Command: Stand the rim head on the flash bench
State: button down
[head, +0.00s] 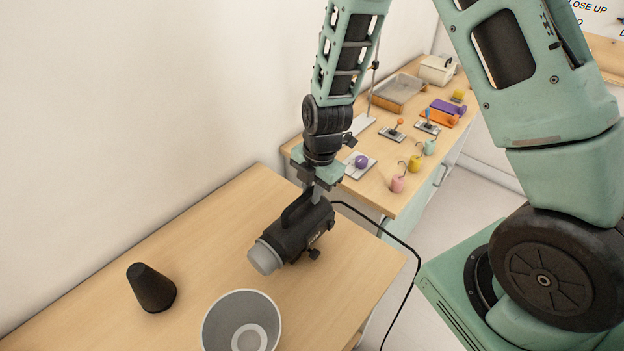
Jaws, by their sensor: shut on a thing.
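The rim head, a black studio flash (303,238) with a pale grey front cap and a top handle, is at the right part of the wooden flash bench (205,235). Its front points down and left in the picture. My gripper (315,192) comes from above and is shut on the head near its back end. The fingertips are partly hidden against the black body. I cannot tell whether the head's underside touches the bench top.
A black cone (151,288) and a grey dish reflector (241,322) stand on the bench, left of and below the head. A black cable (397,241) runs from the head past the bench's right edge. A second bench (385,168) behind holds small coloured props.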

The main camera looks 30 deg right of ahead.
jog(key=c, duration=1.4)
grip_release()
jog(key=shift+f, duration=0.15)
jog(key=shift+o, duration=0.2)
notch_tip(320, 180, up, 11)
jog(key=d+b, duration=0.1)
jog(key=b, duration=0.1)
jog(key=s+a+r+m, duration=0.2)
jog(key=s+a+m, duration=0.1)
jog(key=s+m, duration=0.2)
jog(key=s+a+r+m, duration=0.2)
jog(key=s+a+m, duration=0.2)
jog(key=s, duration=0.6)
jog(key=s+a+r+m, duration=0.2)
jog(key=s+a+m, duration=0.1)
jog(key=s+m, duration=0.2)
jog(key=shift+s+a+r+m+g+h, duration=0.3)
jog(key=shift+s+r+g, duration=0.1)
jog(key=shift+s, duration=0.8)
